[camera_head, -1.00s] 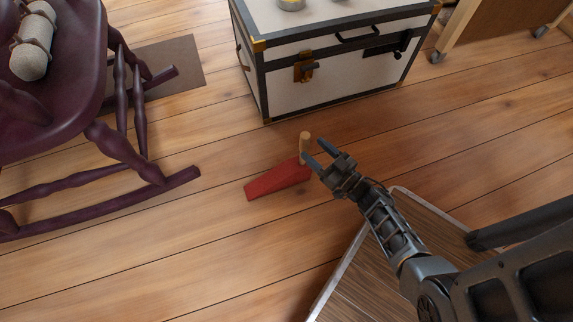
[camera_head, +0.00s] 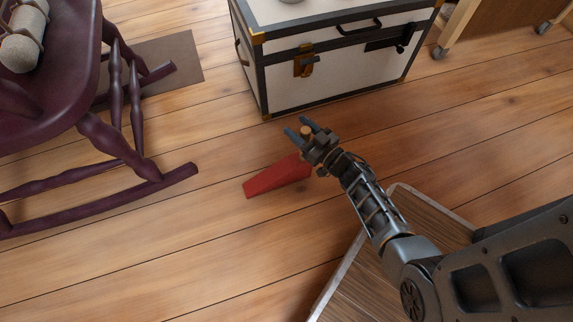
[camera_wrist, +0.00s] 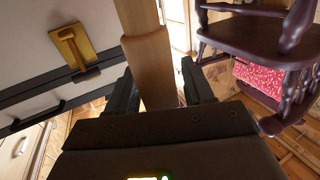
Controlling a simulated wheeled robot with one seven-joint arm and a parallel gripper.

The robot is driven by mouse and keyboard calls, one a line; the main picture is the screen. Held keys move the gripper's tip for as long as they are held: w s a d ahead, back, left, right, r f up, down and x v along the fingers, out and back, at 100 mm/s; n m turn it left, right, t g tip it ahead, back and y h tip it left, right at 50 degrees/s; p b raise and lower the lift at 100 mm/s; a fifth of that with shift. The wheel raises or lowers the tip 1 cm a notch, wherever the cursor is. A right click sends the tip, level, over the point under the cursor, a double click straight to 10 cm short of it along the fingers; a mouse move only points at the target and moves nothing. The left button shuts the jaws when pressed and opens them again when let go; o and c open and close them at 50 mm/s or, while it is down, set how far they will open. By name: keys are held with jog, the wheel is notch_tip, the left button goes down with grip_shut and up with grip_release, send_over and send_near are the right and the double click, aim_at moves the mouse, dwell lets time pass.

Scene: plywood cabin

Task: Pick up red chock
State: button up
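The red chock (camera_head: 277,178) lies on the plank floor in front of the trunk, a wedge with its thin end toward the lower left. A wooden peg handle (camera_head: 306,131) stands up at its thick end, mostly hidden by my gripper. My gripper (camera_head: 304,126) is open, with its fingers on either side of the handle. In the wrist view the handle (camera_wrist: 152,62) stands between the two open fingers, apart from at least the right one. The red wedge itself is not seen in the wrist view.
A white trunk (camera_head: 335,75) with dark edges and a brass latch stands just behind the chock. A purple rocking chair (camera_head: 110,150) is at the left, its runner near the chock. Floor is clear in front.

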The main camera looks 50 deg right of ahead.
grip_shut()
dwell(1.2)
